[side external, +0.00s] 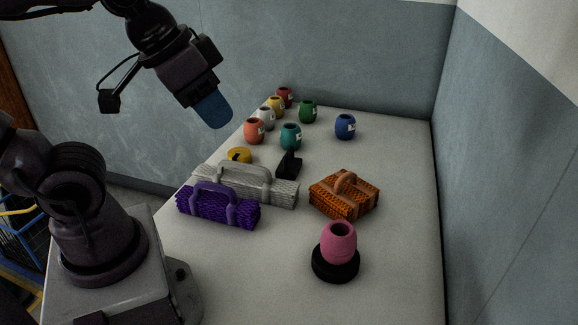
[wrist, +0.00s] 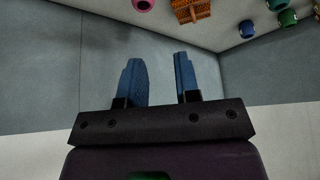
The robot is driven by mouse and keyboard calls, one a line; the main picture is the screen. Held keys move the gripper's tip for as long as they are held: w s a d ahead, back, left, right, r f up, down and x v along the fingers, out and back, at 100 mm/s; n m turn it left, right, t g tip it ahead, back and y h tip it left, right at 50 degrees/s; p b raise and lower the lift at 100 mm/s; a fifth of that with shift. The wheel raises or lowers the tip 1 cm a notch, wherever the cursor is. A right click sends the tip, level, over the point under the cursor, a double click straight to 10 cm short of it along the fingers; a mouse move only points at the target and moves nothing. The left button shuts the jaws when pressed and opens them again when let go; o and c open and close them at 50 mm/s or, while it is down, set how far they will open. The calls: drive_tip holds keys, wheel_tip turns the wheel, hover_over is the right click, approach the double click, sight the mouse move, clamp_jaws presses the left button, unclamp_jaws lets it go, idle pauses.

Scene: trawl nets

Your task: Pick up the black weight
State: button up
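A small black block-like object (side external: 289,165), which looks like the black weight, sits on the table behind the grey net bundle and in front of the teal pot. A flat black disc (side external: 336,266) lies under the pink pot nearer the front, so I cannot be sure which is meant by the weight. My gripper (side external: 214,112) is raised well above the table at the upper left, away from both. In the wrist view my gripper (wrist: 160,62) shows two blue fingers apart with nothing between them. Neither black object is clear in the wrist view.
Grey (side external: 276,190) and purple (side external: 218,206) net bundles lie left of centre, an orange one (side external: 344,195) right. Several pots, including a blue one (side external: 345,127), stand at the back. A yellow round object (side external: 239,155) lies left. Walls (side external: 510,170) border the table's back and right.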

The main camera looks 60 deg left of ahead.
drive_tip(key=w+a+f+n+g+h, duration=0.1)
drive_tip(key=w+a+f+n+h, duration=0.15)
drive_tip(key=w+a, duration=0.6)
drive_tip(key=w+a+f+n+g+h, duration=0.25)
drive_tip(key=w+a, duration=0.25)
drive_tip(key=w, duration=0.7)
drive_tip(key=w+a+f+n+t+h, duration=0.2)
drive_tip(key=w+a+f+t+h, duration=0.1)
drive_tip(key=a+f, duration=0.85)
drive_tip(key=s+a+f+n+t+h, duration=0.25)
drive_tip(key=s+a+f+t, duration=0.2)
drive_tip(key=a+f, duration=0.7)
approach(294, 165)
drive_tip(key=shift+n+t+y, duration=0.25)
drive_tip(key=shift+t+y, duration=0.05)
drive_tip(key=shift+y, duration=0.15)
drive_tip(key=w+d+r, duration=0.2)
drive_tip(key=d, duration=0.1)
drive_tip(key=shift+r, duration=0.1)
drive_tip(key=shift+x, duration=3.2)
drive_tip(key=shift+r, duration=0.15)
